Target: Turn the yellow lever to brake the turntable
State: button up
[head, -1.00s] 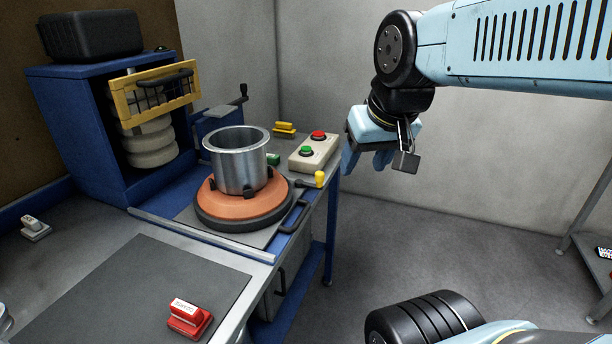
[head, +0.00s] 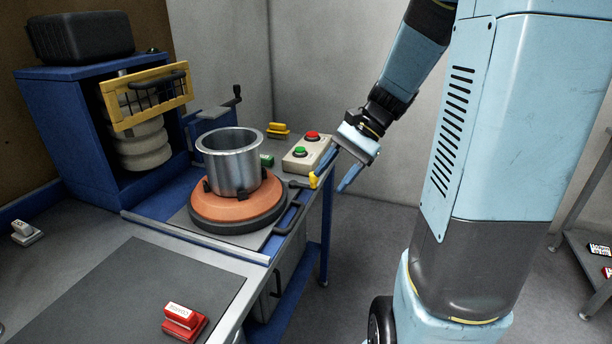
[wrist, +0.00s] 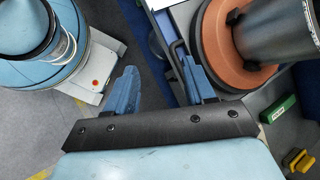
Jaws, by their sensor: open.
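The yellow lever (head: 313,181) is a small yellow knob on a dark arm at the right edge of the blue workbench, beside the turntable (head: 236,207). The turntable is a terracotta disc on a dark base and carries a metal pot (head: 231,168). My gripper (head: 332,181) is open, pointing down, just right of the lever and very close to it; I cannot tell if they touch. In the wrist view my two blue fingers (wrist: 160,80) are spread with nothing held between them. The lever cannot be made out there; the turntable (wrist: 212,35) shows at the upper right.
A control box (head: 306,152) with red and green buttons stands behind the lever. A black bar handle (head: 290,217) is in front of it. A green block (head: 267,160) and a yellow block (head: 278,130) lie behind the pot. Free floor is right of the bench.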

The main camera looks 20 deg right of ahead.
jog(key=w+d+f+m+t+y, duration=0.2)
jog(key=w+d+f+m+y, duration=0.35)
jog(key=w, duration=0.25)
jog(key=m+t+y, duration=0.4)
jog(key=m+t, duration=0.1)
jog(key=m, duration=0.2)
send_near(313, 177)
jog(key=shift+h, duration=0.25)
jog(key=x, duration=0.6)
jog(key=w+x, duration=0.1)
jog(key=x, duration=0.3)
jog(key=shift+w+d+f, duration=0.1)
jog(key=shift+d+f, duration=0.1)
jog(key=shift+f, duration=0.1)
jog(key=shift+c, duration=0.2)
grip_shut()
